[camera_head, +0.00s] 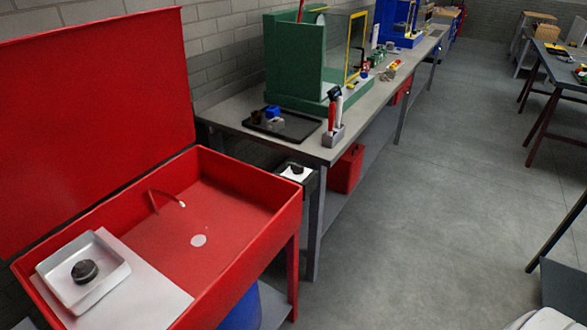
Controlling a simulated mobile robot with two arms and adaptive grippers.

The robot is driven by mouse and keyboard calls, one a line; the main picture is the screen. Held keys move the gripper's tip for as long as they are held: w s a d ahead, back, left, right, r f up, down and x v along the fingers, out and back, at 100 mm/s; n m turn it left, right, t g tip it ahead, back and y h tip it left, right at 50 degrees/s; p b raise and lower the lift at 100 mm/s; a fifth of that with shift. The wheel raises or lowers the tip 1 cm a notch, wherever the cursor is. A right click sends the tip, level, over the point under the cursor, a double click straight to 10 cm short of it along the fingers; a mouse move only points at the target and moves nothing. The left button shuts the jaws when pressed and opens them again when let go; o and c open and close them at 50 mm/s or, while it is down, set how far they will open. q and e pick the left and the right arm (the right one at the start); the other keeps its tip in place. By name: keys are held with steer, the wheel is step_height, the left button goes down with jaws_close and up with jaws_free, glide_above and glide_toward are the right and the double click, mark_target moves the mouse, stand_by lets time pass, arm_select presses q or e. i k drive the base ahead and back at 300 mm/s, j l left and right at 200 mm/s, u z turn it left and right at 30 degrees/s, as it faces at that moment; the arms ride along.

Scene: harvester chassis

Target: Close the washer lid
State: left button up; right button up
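The red washer (247,192) stands at the left, an open red basin on legs. Its red lid (95,110) stands raised at the back, leaning up against the wall side. Inside the basin a thin spout with a pale tip (182,204) and a round pale drain (198,240) show. A white tray (112,260) with a black round part (84,271) sits on a pale board at the near left of the basin. Neither of my grippers is in view.
A grey workbench (310,148) runs back to the right of the washer, with a green machine (318,70), a black tray (283,124) and a tool holder (333,135). The grey floor (440,190) in the middle is clear. Tables (556,75) stand at the far right.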

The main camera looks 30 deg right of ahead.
mark_target(87, 109)
steer(key=i+l+z, duration=0.1)
steer(key=z, duration=0.25)
steer(key=i+l+z, duration=0.1)
steer(key=z, duration=0.25)
steer(key=i+l+z, duration=0.1)
steer(key=z, duration=0.3)
